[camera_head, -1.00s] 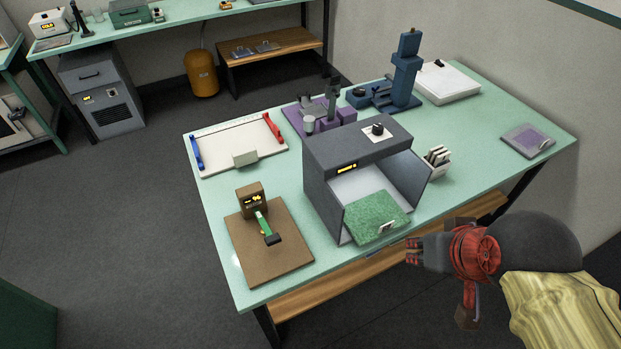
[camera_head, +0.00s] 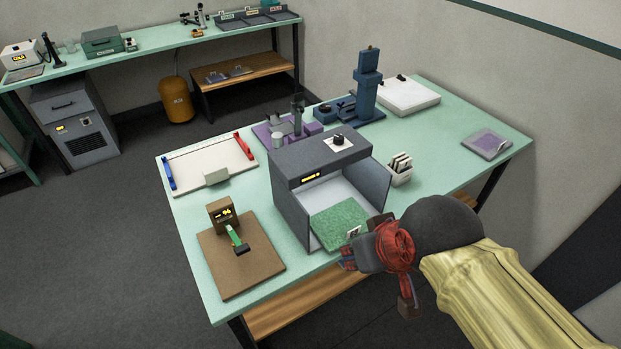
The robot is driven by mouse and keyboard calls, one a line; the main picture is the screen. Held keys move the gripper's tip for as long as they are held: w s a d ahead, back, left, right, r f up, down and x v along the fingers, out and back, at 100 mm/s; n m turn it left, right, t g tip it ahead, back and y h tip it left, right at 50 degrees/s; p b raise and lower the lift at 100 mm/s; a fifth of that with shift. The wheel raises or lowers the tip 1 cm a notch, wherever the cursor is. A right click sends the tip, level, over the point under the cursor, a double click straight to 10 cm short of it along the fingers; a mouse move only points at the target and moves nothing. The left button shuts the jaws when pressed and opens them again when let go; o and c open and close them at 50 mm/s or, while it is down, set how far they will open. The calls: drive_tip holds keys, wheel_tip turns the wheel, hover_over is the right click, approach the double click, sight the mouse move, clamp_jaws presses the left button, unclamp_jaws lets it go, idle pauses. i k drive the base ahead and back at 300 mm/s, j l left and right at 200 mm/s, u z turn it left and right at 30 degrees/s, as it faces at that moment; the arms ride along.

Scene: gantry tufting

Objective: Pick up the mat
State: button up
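A green mat (camera_head: 338,222) lies in the open-fronted grey box on the table, with its near edge at the box's mouth. A small white tag (camera_head: 354,231) shows at its front edge. My gripper (camera_head: 347,260) is in front of the box, by the mat's front right corner in the picture. My wrist hides part of that corner. The fingertips are small and dark here, so I cannot tell whether they are open or touching the mat.
The grey box (camera_head: 293,212) has side walls and a roof over the mat. A white card holder (camera_head: 399,171) stands to its right, close to my arm. A brown board (camera_head: 236,272) with a display lies to the left. A grey-purple pad (camera_head: 487,144) lies at the table's right.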

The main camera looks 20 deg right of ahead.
sight(335, 226)
drive_tip(key=j+z, duration=0.1)
drive_tip(key=z, duration=0.35)
drive_tip(key=j+z, duration=0.15)
drive_tip(key=z, duration=0.3)
drive_tip(key=k+z, duration=0.1)
drive_tip(key=z, duration=0.35)
drive_tip(key=j+z, duration=0.15)
drive_tip(key=z, duration=0.3)
drive_tip(key=k+j, duration=0.6)
drive_tip(key=k, duration=0.15)
